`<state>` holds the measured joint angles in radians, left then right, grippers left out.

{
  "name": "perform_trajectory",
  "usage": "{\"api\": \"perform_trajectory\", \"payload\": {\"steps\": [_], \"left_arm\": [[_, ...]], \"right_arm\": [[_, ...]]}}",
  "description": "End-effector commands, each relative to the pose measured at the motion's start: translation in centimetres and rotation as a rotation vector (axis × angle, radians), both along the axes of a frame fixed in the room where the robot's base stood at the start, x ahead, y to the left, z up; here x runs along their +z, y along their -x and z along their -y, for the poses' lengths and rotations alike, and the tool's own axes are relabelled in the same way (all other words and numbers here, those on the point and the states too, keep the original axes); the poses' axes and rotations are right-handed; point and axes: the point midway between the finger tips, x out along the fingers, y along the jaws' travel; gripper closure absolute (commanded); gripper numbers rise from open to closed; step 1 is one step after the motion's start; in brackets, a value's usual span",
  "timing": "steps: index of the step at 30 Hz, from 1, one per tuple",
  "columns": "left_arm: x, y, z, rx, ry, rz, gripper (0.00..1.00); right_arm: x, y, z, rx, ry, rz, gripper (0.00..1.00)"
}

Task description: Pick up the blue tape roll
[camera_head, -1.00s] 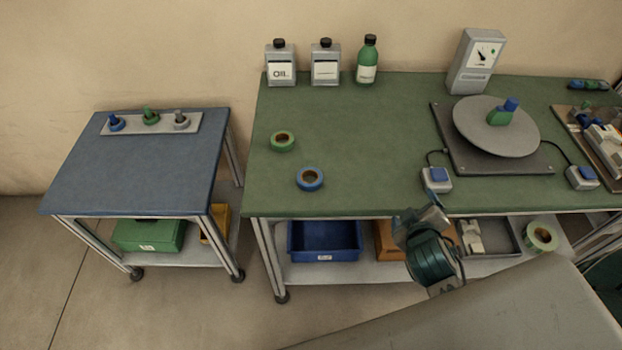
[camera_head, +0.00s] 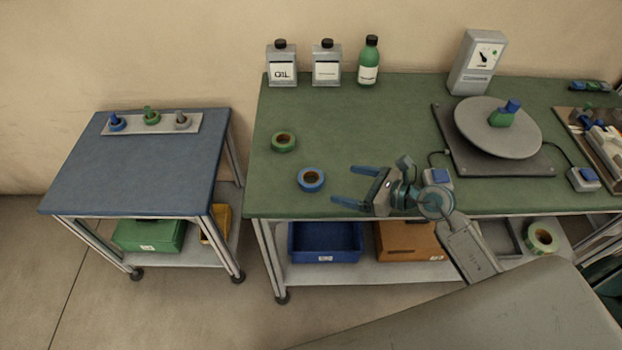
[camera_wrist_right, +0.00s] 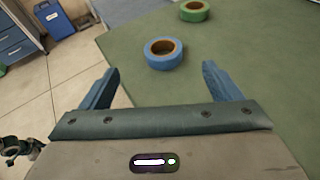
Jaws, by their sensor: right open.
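The blue tape roll (camera_head: 311,179) lies flat on the green workbench (camera_head: 345,125), near its front left part. My right gripper (camera_head: 349,186) is open and empty, to the right of the blue roll, with its two blue fingers pointing left toward it. In the right wrist view the blue tape roll (camera_wrist_right: 164,53) sits ahead of the open fingers (camera_wrist_right: 160,82), between their lines and apart from both. My left gripper is not in view.
A green tape roll (camera_head: 284,142) lies behind the blue one. A turntable (camera_head: 497,127) and a blue-topped switch box (camera_head: 437,181) stand to the right. Bottles (camera_head: 368,62) line the back. A blue-topped cart (camera_head: 140,170) stands left. The bench around the blue roll is clear.

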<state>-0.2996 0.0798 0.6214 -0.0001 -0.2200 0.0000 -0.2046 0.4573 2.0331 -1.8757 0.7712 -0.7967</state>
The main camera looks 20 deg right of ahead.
Motion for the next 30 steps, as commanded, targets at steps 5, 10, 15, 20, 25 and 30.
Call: {"api": "perform_trajectory", "payload": {"steps": [5, 10, 15, 20, 25, 30], "left_arm": [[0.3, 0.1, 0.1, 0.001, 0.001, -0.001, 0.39], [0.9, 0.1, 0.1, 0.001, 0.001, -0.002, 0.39], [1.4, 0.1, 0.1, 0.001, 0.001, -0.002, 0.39], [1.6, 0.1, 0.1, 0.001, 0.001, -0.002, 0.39], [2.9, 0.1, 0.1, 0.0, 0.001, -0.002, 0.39], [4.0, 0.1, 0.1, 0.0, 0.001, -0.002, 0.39]], "right_arm": [[-1.3, -0.4, 0.0, 0.031, 0.079, -0.017, 0.15], [-2.0, -1.8, -1.5, 0.032, 0.075, -0.017, 0.15], [-2.8, -3.1, -2.7, 0.031, 0.075, -0.019, 0.15], [-3.2, -3.6, -3.3, 0.032, 0.077, -0.018, 0.15], [-3.0, -5.0, -4.4, 0.032, 0.072, -0.019, 0.15], [-3.9, -6.8, -5.9, 0.031, 0.073, -0.019, 0.15]]}}
